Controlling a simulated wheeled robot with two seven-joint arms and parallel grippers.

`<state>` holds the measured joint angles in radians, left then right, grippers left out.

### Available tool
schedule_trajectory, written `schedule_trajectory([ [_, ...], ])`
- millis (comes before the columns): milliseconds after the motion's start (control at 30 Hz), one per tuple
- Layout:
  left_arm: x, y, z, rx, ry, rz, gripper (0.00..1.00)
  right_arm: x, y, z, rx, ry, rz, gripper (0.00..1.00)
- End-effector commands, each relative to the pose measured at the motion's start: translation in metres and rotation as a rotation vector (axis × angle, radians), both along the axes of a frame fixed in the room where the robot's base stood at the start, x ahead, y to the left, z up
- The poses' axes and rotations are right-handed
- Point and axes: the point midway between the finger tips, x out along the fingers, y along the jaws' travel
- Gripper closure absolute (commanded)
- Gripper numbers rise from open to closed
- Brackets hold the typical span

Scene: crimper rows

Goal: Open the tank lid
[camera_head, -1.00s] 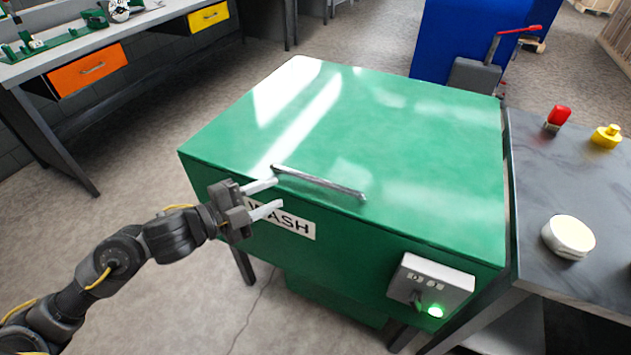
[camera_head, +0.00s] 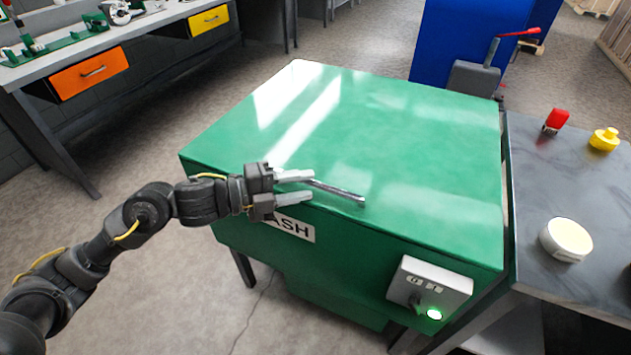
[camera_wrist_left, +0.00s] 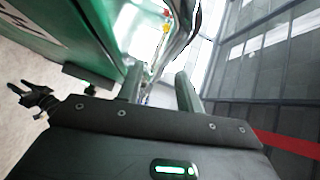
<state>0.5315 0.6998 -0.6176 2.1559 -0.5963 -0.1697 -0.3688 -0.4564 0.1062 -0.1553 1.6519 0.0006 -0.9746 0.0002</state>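The green wash tank stands in the middle of the head view with its flat lid (camera_head: 360,130) down. A metal bar handle (camera_head: 340,191) runs along the lid's front edge. My left gripper (camera_head: 311,186) is at the handle's left end, its two fingers apart, one above and one below the bar in the picture. In the left wrist view the bar (camera_wrist_left: 180,35) runs up from between the spread fingers (camera_wrist_left: 160,88). I cannot tell whether a finger touches it. The gripper hides the handle's left end and part of the "WASH" label (camera_head: 292,226).
A control box (camera_head: 430,287) with a lit green button sticks out of the tank's front right. A grey table (camera_head: 560,220) at the right holds a white round tub (camera_head: 567,240), a red item and a yellow item. A workbench (camera_head: 120,40) stands at the back left.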

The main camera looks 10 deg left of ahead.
Motion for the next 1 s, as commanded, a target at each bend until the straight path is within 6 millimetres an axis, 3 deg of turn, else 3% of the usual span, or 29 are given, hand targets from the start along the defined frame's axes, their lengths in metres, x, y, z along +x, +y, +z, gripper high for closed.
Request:
schedule_trajectory([
  [233, 0.013, -0.026, -0.003, -0.001, 0.000, 0.000, 0.64, -0.003, -0.001, -0.004, -0.001, 0.003, 0.000, 0.64],
  [600, 0.015, -0.030, -0.005, 0.001, -0.001, 0.001, 0.64, -0.003, -0.001, -0.005, -0.001, 0.003, 0.001, 0.64],
  [867, 0.015, -0.030, -0.005, 0.001, -0.001, 0.001, 0.98, -0.002, -0.001, -0.004, -0.002, 0.002, 0.001, 0.64],
  [1000, 0.015, -0.030, -0.005, 0.001, -0.001, 0.001, 1.00, -0.001, -0.001, -0.004, -0.001, 0.001, 0.001, 0.64],
])
